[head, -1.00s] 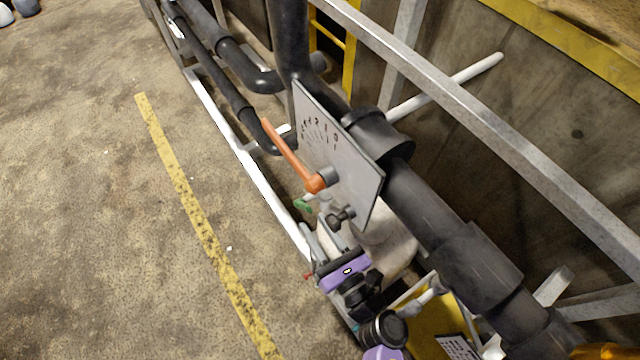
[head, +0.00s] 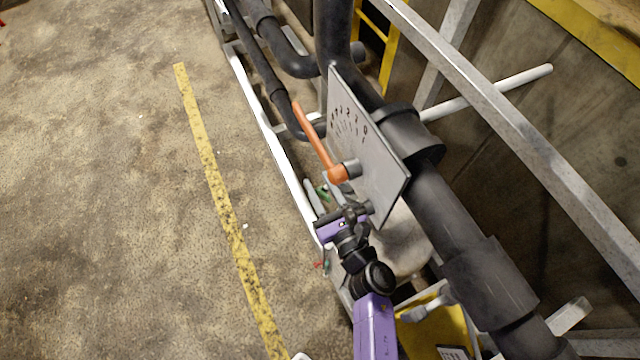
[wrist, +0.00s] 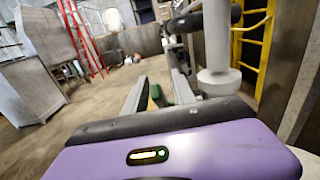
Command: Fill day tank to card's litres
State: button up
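An orange lever (head: 318,145) on a grey dial plate (head: 372,165) points up and left in the head view, along the plate's printed scale. A pale rounded tank (head: 408,240) is partly hidden behind the plate and arm. A card with dark print (head: 453,352) is cut off at the bottom edge.
Thick black pipes (head: 465,240) run past the plate, with a grey metal rail (head: 520,130) to the right. A yellow ladder (wrist: 255,45) stands ahead.

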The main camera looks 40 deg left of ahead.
grip_shut()
dwell(1.4)
